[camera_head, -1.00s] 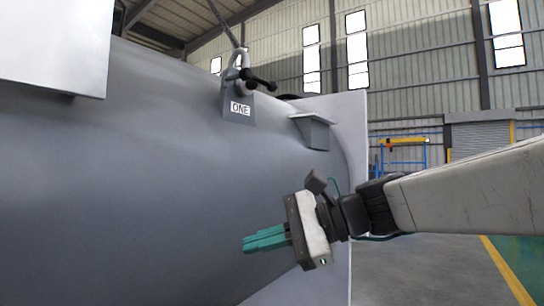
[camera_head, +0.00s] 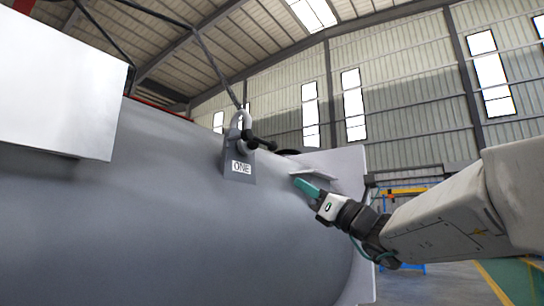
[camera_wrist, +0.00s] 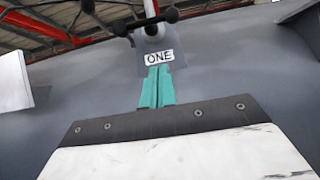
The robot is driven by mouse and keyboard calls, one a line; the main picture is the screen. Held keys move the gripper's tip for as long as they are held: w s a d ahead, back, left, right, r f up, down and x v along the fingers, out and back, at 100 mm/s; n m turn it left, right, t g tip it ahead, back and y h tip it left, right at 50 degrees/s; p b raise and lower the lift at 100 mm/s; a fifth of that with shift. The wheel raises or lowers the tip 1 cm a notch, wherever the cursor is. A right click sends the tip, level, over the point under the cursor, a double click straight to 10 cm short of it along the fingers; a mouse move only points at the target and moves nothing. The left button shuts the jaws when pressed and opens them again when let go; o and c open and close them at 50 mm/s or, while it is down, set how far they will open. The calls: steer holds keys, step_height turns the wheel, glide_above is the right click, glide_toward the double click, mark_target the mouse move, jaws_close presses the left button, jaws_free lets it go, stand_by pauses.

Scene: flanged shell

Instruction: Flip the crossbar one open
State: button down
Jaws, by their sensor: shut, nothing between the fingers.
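The crossbar (camera_head: 262,143) is a short dark bar with rounded ends, at the shackle (camera_head: 240,126) on top of a grey lug labelled ONE (camera_head: 241,167). In the wrist view the crossbar (camera_wrist: 150,21) lies across the top, slightly tilted, above the ONE label (camera_wrist: 159,57). My gripper (camera_head: 300,184) is to the right of the lug and lower than the crossbar in the head view, its teal fingers pointing up and left. In the wrist view the fingers (camera_wrist: 158,72) are together and empty, pointing at the label, apart from the crossbar.
The lug stands on a large grey cylindrical shell (camera_head: 190,220) with a pale flange (camera_head: 352,165) at its right end. A sling line (camera_head: 215,65) rises from the shackle. A white box-shaped block (camera_head: 60,100) juts in at the left. A small bracket (camera_head: 318,174) is near my fingers.

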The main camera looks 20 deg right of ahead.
mark_target(263, 142)
steer(key=s+d+r+x, duration=0.1)
steer(key=r+x, duration=0.1)
steer(key=x, duration=1.1)
steer(key=shift+s, duration=0.15)
